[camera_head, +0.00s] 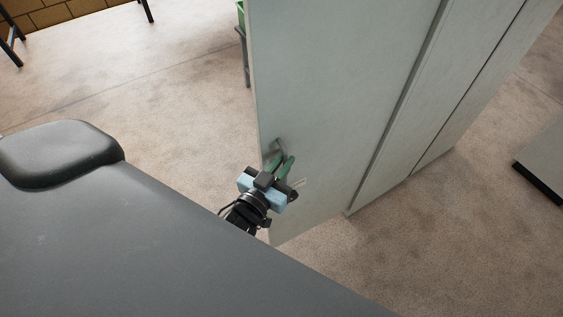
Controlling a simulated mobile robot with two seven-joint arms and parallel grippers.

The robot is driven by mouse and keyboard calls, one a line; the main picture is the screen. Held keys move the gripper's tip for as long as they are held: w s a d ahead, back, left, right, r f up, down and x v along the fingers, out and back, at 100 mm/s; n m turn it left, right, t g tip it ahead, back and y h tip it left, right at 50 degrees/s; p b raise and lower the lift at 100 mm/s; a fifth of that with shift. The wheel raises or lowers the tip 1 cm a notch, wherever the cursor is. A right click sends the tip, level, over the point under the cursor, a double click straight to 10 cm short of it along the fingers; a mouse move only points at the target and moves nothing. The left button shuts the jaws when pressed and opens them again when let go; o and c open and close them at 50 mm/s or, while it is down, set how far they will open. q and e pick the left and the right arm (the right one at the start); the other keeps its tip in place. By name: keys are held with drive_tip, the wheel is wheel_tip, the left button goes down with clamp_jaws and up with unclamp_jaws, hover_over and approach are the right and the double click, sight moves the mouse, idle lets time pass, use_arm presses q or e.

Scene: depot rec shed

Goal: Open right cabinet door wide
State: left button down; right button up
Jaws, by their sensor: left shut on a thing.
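The pale grey-green cabinet door (325,90) fills the upper middle of the head view. Its free edge is at the left, with floor visible past it, and it stands out from the cabinet body (435,100), roughly in line with the panels on its right. A handle (279,147) sits low near the free edge. My left gripper (280,166), with green fingers, is shut on this handle; the exact contact is partly hidden. The cabinet interior is hidden behind the door. My right gripper is not in view.
Bare carpeted floor (130,90) lies left of the door, and more floor lies below the cabinet. A pale block with a dark base (545,165) stands at the far right. Dark furniture legs (10,45) and a green item (241,14) show at the top.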

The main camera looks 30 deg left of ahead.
use_arm(q)
drive_tip(key=shift+w+d+r, duration=0.15)
drive_tip(key=shift+d+r, duration=0.1)
drive_tip(key=shift+r, duration=0.15)
drive_tip(key=c, duration=1.7)
unclamp_jaws()
drive_tip(key=shift+c, duration=0.2)
drive_tip(key=shift+o, duration=1.2)
drive_tip(key=shift+w+d+f, duration=0.1)
drive_tip(key=shift+w+f, duration=0.1)
drive_tip(key=shift+f, duration=0.05)
drive_tip(key=shift+s, duration=0.15)
drive_tip(key=s, duration=0.7)
drive_tip(key=shift+s+a+b, duration=0.25)
drive_tip(key=shift+s+b, duration=0.15)
drive_tip(key=shift+b, duration=0.05)
drive_tip(key=shift+f, duration=0.1)
